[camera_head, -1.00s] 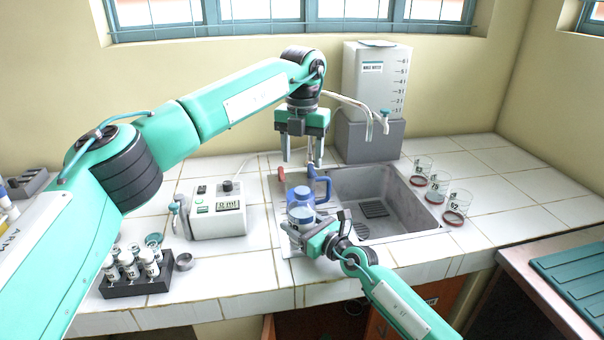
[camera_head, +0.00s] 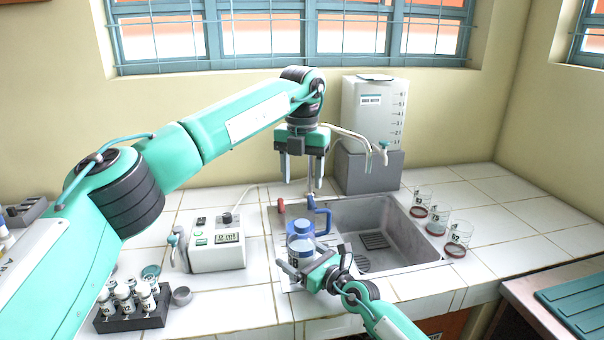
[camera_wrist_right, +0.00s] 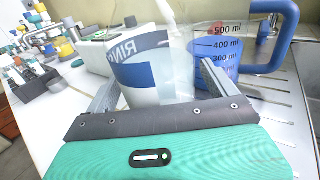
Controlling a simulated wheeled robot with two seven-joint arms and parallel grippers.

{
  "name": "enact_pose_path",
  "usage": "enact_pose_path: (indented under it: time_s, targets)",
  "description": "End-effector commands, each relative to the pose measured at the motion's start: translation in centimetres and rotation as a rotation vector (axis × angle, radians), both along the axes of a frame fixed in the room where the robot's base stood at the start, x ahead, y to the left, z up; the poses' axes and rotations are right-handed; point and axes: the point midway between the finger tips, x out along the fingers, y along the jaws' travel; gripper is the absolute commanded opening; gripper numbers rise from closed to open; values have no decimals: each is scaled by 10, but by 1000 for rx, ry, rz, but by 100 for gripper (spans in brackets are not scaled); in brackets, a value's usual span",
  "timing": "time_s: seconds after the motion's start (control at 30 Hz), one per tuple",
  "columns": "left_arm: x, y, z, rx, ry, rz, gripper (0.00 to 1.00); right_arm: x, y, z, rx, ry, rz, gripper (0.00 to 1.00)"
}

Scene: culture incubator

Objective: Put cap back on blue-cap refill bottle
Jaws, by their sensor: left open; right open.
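A white bottle (camera_head: 301,259) with a blue band and printed label stands at the sink's left front edge. It also shows in the right wrist view (camera_wrist_right: 150,75), between my right gripper's fingers. A blue top shows on or behind it in the head view; I cannot tell if this is its cap. My right gripper (camera_head: 315,259) is open, with its fingers on either side of the bottle. My left gripper (camera_head: 303,182) is open and empty, pointing down above the blue-handled jug. No loose blue cap can be made out with certainty.
The blue-handled measuring jug (camera_head: 325,214) stands just behind the bottle, close to it. The sink (camera_head: 405,238) is to the right, with several glass beakers beyond. A white device (camera_head: 217,242) and a vial rack (camera_head: 133,316) are on the left. A water tank (camera_head: 372,115) stands behind.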

Motion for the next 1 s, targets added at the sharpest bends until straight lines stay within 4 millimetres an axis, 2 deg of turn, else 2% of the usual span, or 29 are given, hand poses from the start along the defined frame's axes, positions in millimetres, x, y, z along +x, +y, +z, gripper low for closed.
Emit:
enact_pose_path:
  time_s: [0.17,0.5,0.7,1.0]
  targets:
    - [0,0,3,0,0,0,58,-10,-12,0,-1,1,-2,89]
    - [0,0,7,0,0,0,58,-63,-63,-2,-2,2,-1,89]
    - [0,0,4,0,0,0,58,-87,-88,-2,-1,1,-1,89]
    - [0,0,4,0,0,0,58,-97,-98,0,0,0,0,89]
